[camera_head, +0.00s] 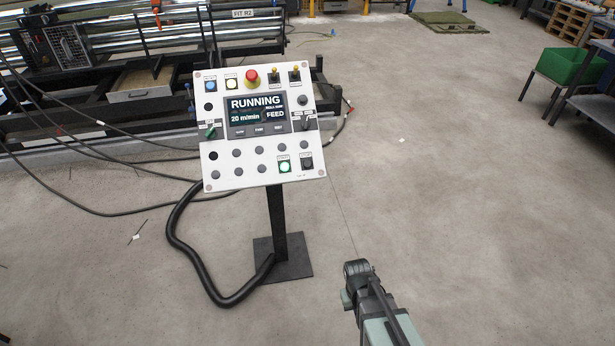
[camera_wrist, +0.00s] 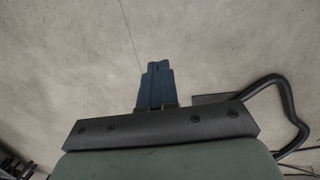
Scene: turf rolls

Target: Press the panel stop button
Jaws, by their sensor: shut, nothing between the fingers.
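The control panel (camera_head: 237,146) is a white tilted board on a black post, left of centre in the head view. Its screen (camera_head: 256,114) reads RUNNING, 20 m/min, FEED. A red mushroom button (camera_head: 251,79) on a yellow base is at the top. A lit green button (camera_head: 284,166) and a dark button (camera_head: 307,163) sit side by side at the lower right; their labels are too small to read. My arm (camera_head: 373,303) is low and right of the panel, apart from it. My gripper (camera_wrist: 157,66) is shut and empty over bare floor in the wrist view.
A thick black hose (camera_head: 179,240) loops from the panel to its base plate (camera_head: 283,258). Cables lie on the floor at left. A roller machine (camera_head: 150,45) stands behind. A green bin (camera_head: 572,66) is far right.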

